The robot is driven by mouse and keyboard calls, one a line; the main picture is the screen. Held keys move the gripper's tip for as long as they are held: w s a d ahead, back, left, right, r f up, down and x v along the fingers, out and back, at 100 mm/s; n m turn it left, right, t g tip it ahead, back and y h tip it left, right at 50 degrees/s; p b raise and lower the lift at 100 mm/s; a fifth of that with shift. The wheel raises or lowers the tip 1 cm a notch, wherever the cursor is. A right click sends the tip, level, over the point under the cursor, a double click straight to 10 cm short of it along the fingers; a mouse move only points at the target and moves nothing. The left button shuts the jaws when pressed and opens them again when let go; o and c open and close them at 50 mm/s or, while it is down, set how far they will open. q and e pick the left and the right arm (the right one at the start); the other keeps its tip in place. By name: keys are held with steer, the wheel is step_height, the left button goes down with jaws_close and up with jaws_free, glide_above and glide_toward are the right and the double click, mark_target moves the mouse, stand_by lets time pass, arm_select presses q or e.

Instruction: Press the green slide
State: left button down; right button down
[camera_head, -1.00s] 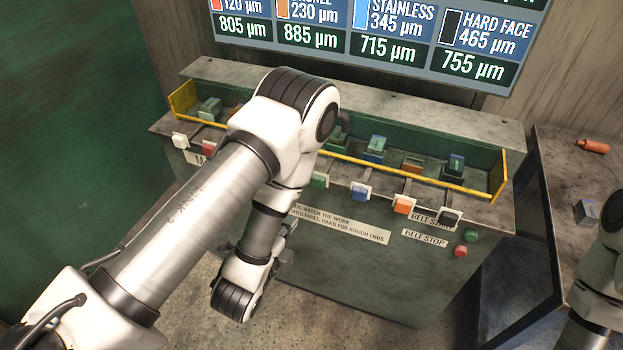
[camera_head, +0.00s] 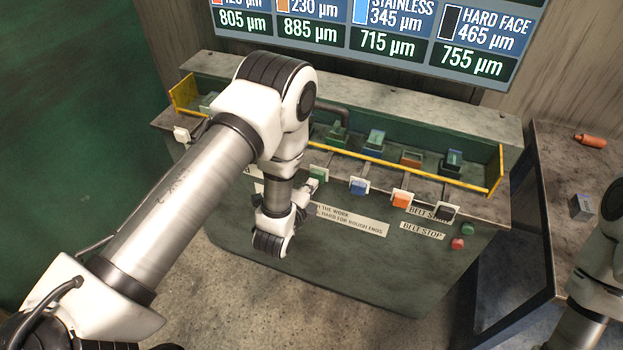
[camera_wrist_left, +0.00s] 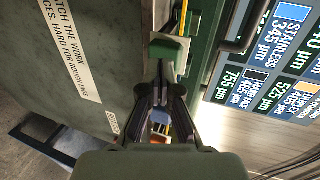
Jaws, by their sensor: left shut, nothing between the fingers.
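The green slide (camera_head: 318,174) is a small green block on a white plate at the front edge of the bench, left of the blue slide. It also shows in the left wrist view (camera_wrist_left: 164,50), just beyond the fingertips. My left gripper (camera_head: 304,192) is just below and left of the green slide in the head view. In the left wrist view its fingers (camera_wrist_left: 163,78) are shut, empty and pointed toward the green slide. I cannot tell whether they touch it. My right arm shows at the right edge; its gripper is out of view.
The blue slide (camera_head: 358,187), orange slide (camera_head: 401,200) and black slide (camera_head: 446,211) follow to the right. A yellow rail (camera_head: 420,174) runs behind them. Green and red belt buttons (camera_head: 457,243) sit on the right of the front panel. A side table (camera_head: 560,160) holds an orange cylinder.

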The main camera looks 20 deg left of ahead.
mark_target(316, 177)
arm_select(q)
steer(key=shift+w, duration=0.45)
steer(key=b+x, duration=0.2)
steer(key=shift+w+r, duration=0.2)
steer(key=shift+w, duration=0.25)
steer(key=shift+w+r, duration=0.1)
steer(key=shift+w, duration=0.05)
